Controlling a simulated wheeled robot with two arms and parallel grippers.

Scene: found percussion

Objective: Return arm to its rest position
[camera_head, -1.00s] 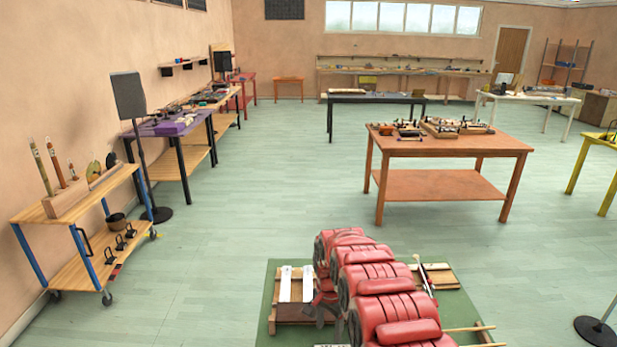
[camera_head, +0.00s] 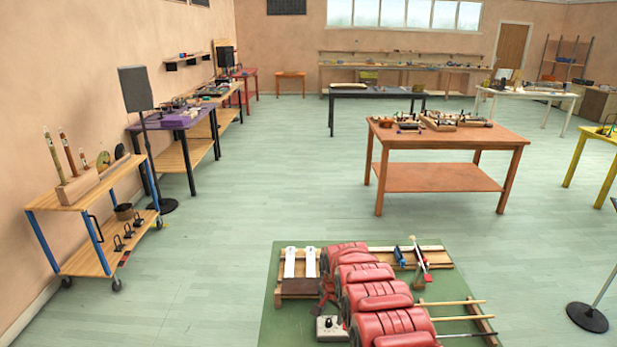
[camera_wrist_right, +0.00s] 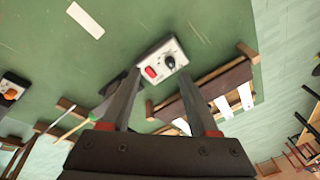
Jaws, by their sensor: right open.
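My right arm (camera_head: 375,297), red and segmented, reaches over a green mat (camera_head: 272,312) from the bottom of the head view. My right gripper (camera_head: 327,301) hangs at its far end, partly hidden by the arm. In the right wrist view, its two dark fingers (camera_wrist_right: 160,75) are apart with nothing held between them. A small white box (camera_wrist_right: 160,60) with a red switch and a black knob lies beyond the fingertips. It also shows in the head view (camera_head: 330,328) below the gripper. My left gripper is not in view.
On the mat are a wooden rack with white bars (camera_head: 290,263), another rack with a red-and-white striker (camera_head: 420,259), and wooden sticks (camera_head: 450,302). A brown table (camera_head: 447,140) stands beyond. A trolley (camera_head: 85,262) is left, a stand base (camera_head: 587,317) right. Open floor lies between.

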